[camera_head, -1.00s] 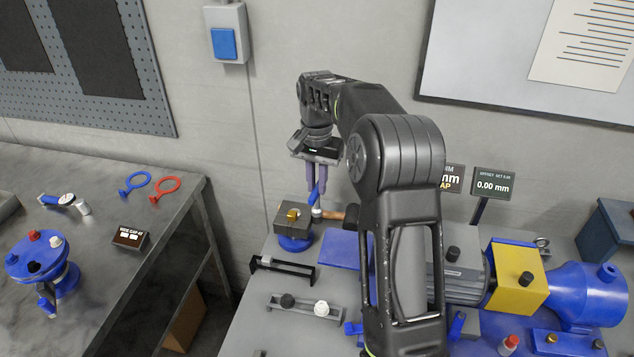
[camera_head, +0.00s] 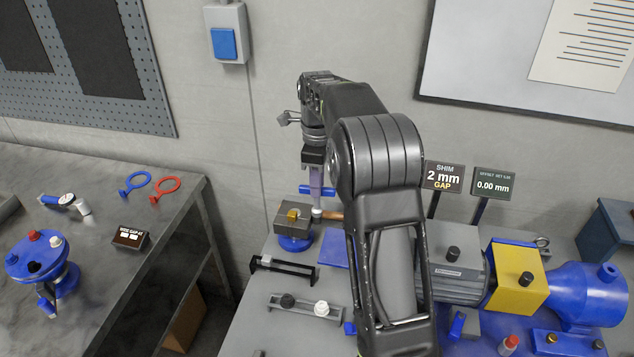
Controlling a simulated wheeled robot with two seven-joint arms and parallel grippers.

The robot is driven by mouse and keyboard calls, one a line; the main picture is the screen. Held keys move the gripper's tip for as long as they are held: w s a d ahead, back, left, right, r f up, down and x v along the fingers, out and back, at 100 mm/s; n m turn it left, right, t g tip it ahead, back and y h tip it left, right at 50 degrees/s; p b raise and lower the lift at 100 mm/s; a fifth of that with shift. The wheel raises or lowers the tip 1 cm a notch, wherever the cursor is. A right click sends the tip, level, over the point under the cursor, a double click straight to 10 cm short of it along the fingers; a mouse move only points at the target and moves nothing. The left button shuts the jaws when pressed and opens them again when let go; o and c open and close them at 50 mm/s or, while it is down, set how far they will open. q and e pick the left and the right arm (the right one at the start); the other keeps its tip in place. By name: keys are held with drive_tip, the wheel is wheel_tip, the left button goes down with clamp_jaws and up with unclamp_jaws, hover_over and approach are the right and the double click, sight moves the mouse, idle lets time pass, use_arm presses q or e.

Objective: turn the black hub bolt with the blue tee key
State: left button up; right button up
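My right gripper (camera_head: 317,182) points down at the back of the right bench. Its fingers are shut around the upright blue tee key (camera_head: 304,189), whose crossbar lies sideways across the picture. The key's lower end meets a pale silver piece beside a dark block (camera_head: 289,226) with a yellow bolt; I cannot tell what it is seated on. A blue hub (camera_head: 62,283) on the left bench carries a black bolt (camera_head: 34,267), a red one and a white one. My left gripper is not in view.
A dark slotted bracket (camera_head: 284,272) and a grey bar (camera_head: 270,305) with a black and a white knob lie in front of the block. My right arm hides part of the bench and the motor (camera_head: 462,290). A blue and a red ring (camera_head: 167,184) lie on the left bench.

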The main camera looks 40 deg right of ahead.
drive_tip(key=shift+o, duration=0.3)
drive_tip(key=shift+r, duration=2.5)
